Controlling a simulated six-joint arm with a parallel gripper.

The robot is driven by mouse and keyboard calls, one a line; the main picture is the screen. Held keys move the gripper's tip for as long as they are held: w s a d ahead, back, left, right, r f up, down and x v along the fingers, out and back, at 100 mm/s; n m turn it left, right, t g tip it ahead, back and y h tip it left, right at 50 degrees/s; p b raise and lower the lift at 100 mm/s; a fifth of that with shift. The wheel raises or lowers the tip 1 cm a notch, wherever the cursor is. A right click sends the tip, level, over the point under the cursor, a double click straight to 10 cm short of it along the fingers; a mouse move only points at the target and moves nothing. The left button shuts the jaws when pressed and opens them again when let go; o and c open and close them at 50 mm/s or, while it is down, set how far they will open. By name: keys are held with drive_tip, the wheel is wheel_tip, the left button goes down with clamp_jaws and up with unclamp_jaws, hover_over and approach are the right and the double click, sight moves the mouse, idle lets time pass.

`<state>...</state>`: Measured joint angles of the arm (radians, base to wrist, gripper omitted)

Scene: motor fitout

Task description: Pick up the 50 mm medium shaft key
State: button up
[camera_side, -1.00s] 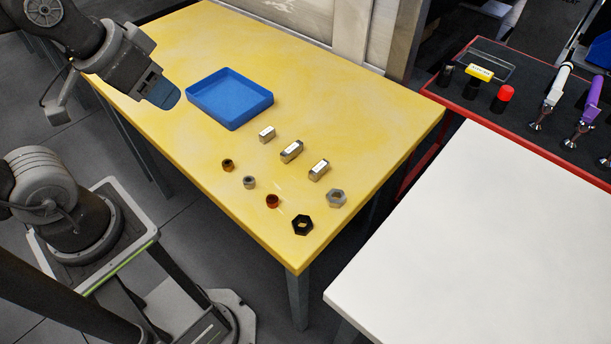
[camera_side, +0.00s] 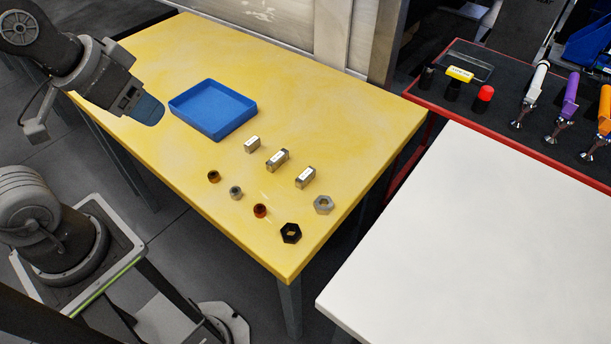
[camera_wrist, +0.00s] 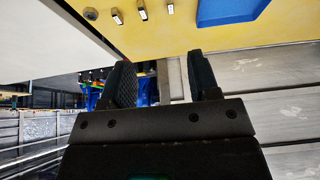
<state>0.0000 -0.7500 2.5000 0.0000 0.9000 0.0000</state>
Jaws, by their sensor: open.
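Three metal shaft keys with white labels lie in a slanting row on the yellow table: one nearest the tray (camera_side: 252,144), a middle one (camera_side: 277,160) and one nearest the hex nuts (camera_side: 305,177). The labels are too small to read, so I cannot tell which is the 50 mm medium key. The keys also show at the top of the wrist view, with the middle one (camera_wrist: 142,11) between the others. My gripper (camera_wrist: 161,75) is open and empty. In the side view my gripper (camera_side: 148,110) is left of the blue tray, well away from the keys.
The blue tray (camera_side: 213,128) is empty. Several nuts and small rings, including a black hex nut (camera_side: 290,233) and a grey hex nut (camera_side: 323,204), lie near the keys. A white table (camera_side: 470,240) and a tool bench (camera_side: 480,65) stand to the right. The yellow table's far right is clear.

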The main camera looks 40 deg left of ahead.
drive_tip(key=o, duration=0.5)
drive_tip(key=shift+c, duration=0.2)
drive_tip(key=n+g, duration=0.6)
drive_tip(key=n, duration=1.2)
hover_over(306, 174)
wheel_tip(306, 174, down, 11)
drive_tip(key=f, duration=0.8)
drive_tip(key=shift+w+d, duration=0.1)
drive_tip(key=shift+w, duration=0.1)
drive_tip(key=shift+s+f, duration=0.2)
drive_tip(key=shift+f, duration=2.5)
